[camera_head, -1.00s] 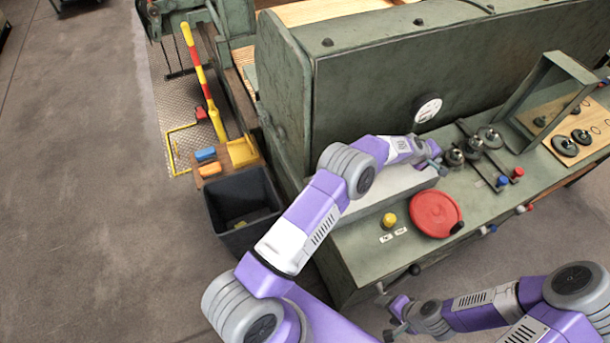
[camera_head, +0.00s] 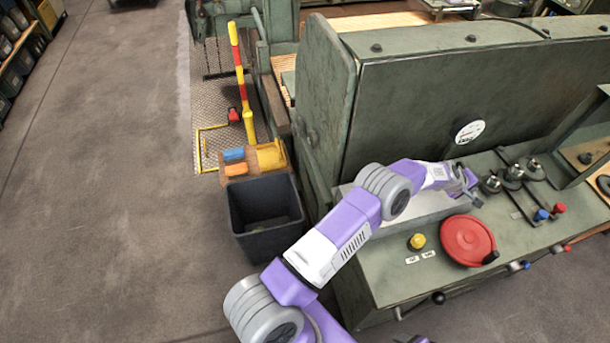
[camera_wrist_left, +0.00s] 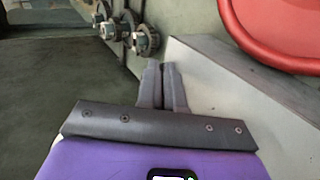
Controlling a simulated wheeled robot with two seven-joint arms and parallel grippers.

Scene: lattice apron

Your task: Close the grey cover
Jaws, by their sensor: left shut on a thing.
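The grey cover (camera_head: 408,208) is a pale, flat-sided piece on the green machine bench, partly hidden under my left forearm. In the left wrist view the cover (camera_wrist_left: 225,85) runs along the right of the fingers. My left gripper (camera_head: 470,190) is at the cover's right end. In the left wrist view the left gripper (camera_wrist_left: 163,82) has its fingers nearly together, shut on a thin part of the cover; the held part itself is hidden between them. My right gripper is out of view.
A red round handwheel (camera_head: 467,240) and a yellow knob (camera_head: 417,241) are in front of the cover. A dark bin (camera_head: 265,215) stands left of the bench. The floor at left is clear.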

